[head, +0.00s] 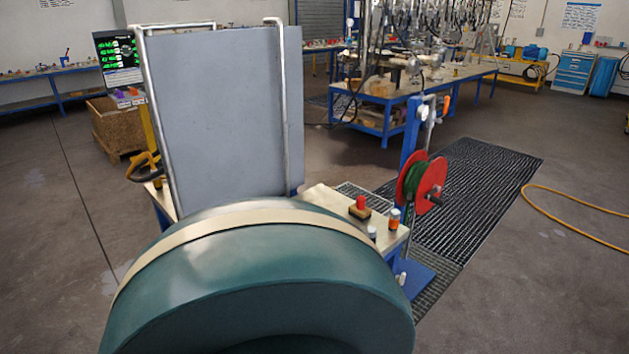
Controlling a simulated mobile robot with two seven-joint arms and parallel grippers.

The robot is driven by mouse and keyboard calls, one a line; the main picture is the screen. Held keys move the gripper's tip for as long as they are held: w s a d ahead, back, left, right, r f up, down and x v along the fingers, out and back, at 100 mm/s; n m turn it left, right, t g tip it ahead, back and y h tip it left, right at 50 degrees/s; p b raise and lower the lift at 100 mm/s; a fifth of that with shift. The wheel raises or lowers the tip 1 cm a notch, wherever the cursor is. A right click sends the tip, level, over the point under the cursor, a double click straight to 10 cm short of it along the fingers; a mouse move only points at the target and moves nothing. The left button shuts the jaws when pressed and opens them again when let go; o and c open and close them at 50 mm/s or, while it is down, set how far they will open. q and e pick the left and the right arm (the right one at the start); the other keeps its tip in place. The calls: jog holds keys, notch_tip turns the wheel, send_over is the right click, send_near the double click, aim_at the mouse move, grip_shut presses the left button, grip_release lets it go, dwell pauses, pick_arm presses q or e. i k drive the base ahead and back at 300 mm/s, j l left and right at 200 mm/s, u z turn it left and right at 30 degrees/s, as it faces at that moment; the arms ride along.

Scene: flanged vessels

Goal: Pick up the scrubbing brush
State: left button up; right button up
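A small brown block with a red knob on top, which looks like the scrubbing brush (360,208), sits on the pale top of a workbench (326,196) just beyond the large teal vessel (250,290). It is upright, with the knob upward. Whether it has bristles is too small to tell. Neither my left gripper nor my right gripper shows in the head view. The vessel hides much of the bench.
A small orange and white container (394,218) and a pale small one (372,232) stand right of the brush. A red and green reel (424,184) is on a blue post at the bench's right. A tall grey panel (220,110) rises behind the vessel. Floor at right is mostly clear, with a yellow hose (570,218).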

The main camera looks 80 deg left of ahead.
aim_at(359, 210)
jog(key=i+u, duration=0.2)
jog(key=u, duration=0.2)
jog(key=i+u, duration=0.15)
jog(key=u, duration=0.25)
jog(key=i+u, duration=0.2)
jog(key=u, duration=0.15)
jog(key=i+l+u, duration=0.15)
jog(key=u, duration=0.25)
